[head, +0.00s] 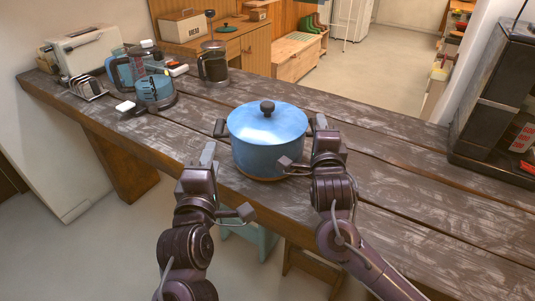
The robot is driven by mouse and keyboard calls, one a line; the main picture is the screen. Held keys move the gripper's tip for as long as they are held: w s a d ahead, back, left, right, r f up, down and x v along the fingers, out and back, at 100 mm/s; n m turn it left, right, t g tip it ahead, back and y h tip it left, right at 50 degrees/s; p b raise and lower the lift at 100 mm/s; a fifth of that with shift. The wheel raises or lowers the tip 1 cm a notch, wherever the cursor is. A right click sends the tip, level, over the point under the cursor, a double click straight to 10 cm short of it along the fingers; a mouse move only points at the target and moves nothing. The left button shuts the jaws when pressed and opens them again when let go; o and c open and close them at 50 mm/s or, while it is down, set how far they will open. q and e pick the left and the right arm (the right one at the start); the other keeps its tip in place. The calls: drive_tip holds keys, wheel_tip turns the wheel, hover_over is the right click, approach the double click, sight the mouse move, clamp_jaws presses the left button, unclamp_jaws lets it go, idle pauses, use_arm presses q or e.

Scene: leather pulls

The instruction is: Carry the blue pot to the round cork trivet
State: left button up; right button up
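The blue pot (262,155) stands upright on the wooden table, with its blue lid and dark knob on. Its dark left handle (220,128) is free. My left gripper (227,182) is open and empty, in front of the pot's lower left at the table's front edge, apart from that handle. My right gripper (303,142) is open at the pot's right side, its fingers spread close to the right handle, which it mostly hides. I cannot tell if they touch. A thin orange-brown rim shows under the pot; I cannot tell whether it is the cork trivet or the pot's base.
On the table (400,185), a glass kettle (155,88), a toast rack (88,87), a toaster (88,50) and a French press (214,64) stand at the left. A dark cabinet-like appliance (495,105) stands at the right. The planks between pot and appliance are clear.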

drive_tip(key=s, duration=1)
drive_tip(key=shift+s+a, duration=0.2)
drive_tip(key=shift+s, duration=0.2)
